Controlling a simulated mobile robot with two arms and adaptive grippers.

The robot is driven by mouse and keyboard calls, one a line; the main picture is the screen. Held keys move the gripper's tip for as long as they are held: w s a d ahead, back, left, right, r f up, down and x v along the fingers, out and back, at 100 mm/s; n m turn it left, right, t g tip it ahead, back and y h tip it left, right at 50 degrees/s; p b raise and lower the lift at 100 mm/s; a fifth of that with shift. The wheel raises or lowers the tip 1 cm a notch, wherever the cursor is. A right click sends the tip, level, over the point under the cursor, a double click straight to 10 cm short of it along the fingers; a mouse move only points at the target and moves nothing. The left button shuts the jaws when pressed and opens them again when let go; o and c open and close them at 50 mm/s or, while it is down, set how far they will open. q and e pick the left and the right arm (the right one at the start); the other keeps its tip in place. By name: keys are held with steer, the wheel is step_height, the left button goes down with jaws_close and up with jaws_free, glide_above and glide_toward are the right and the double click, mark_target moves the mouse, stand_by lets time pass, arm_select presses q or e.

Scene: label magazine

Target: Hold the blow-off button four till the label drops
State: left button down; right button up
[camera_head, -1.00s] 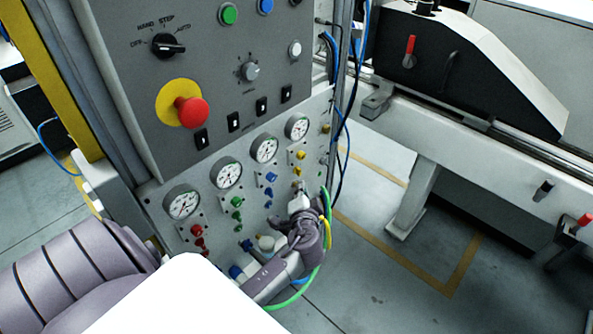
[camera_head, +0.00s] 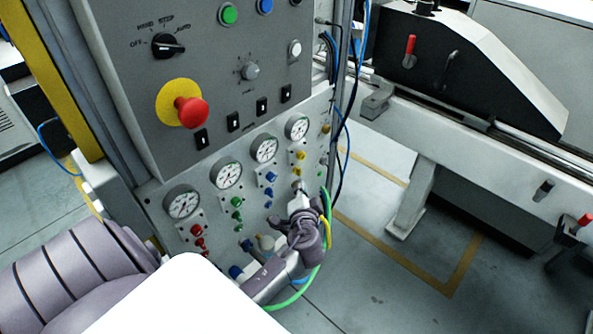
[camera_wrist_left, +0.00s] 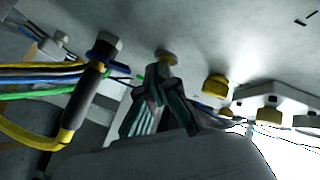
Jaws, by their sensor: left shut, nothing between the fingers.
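The grey pneumatic panel (camera_head: 150,197) carries a row of round gauges with coloured knobs under them. My left gripper (camera_head: 298,190) is shut at the lower right of the panel, below the yellow knobs (camera_head: 300,156) of the fourth gauge column. It hides what lies behind it there. In the left wrist view its closed fingertips (camera_wrist_left: 164,72) are at a small tan round button (camera_wrist_left: 167,56) and seem to touch it. I cannot tell how far the button is pressed. No label can be made out. My right gripper is not in view.
A red emergency stop (camera_head: 191,111) and a mode switch (camera_head: 168,45) sit on the control box above. Green and yellow hoses (camera_head: 326,205) run close beside my left gripper. A dark fitting (camera_wrist_left: 85,95) and a yellow knob (camera_wrist_left: 215,86) flank the fingers.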

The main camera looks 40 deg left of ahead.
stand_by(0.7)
arm_select(q)
steer(key=shift+d, duration=0.8)
steer(key=shift+s+d+f+b, duration=0.1)
steer(key=shift+d+b, duration=0.3)
steer(key=shift+d, duration=0.15)
steer(key=shift+s+d+b, duration=0.15)
steer(key=shift+d+b, duration=0.25)
steer(key=shift+d, duration=1.55)
